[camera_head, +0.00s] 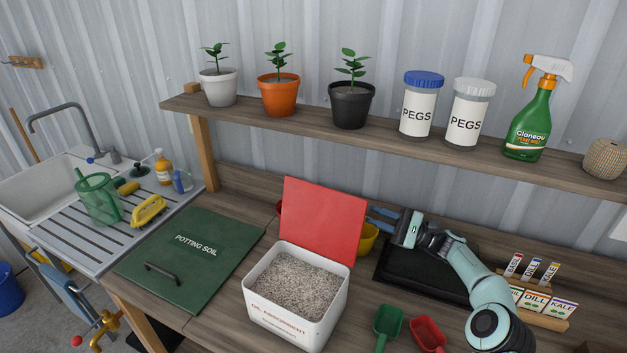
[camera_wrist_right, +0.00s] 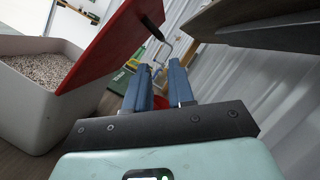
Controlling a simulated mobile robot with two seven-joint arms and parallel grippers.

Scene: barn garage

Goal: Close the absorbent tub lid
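The absorbent tub (camera_head: 290,322) is a white box full of grey granules, standing on the wooden bench. Its red lid (camera_head: 322,215) stands up, tilted, along the tub's back edge, so the tub is open. In the right wrist view the lid (camera_wrist_right: 108,45) slants up on the left, above the tub (camera_wrist_right: 32,110). My right gripper (camera_head: 378,217) is just right of the lid, near its right edge, fingers pointing left. Its two blue fingers (camera_wrist_right: 160,85) are apart with nothing held between them. I cannot tell whether they touch the lid. My left gripper is not in view.
A green potting soil lid (camera_head: 190,262) lies left of the tub. Green (camera_head: 388,325) and red (camera_head: 427,335) scoops lie to its right, beyond them a seed-label rack (camera_head: 540,305). A yellow pot (camera_head: 368,238) sits behind the lid. A shelf (camera_head: 300,122) with pots and bottles overhangs the back.

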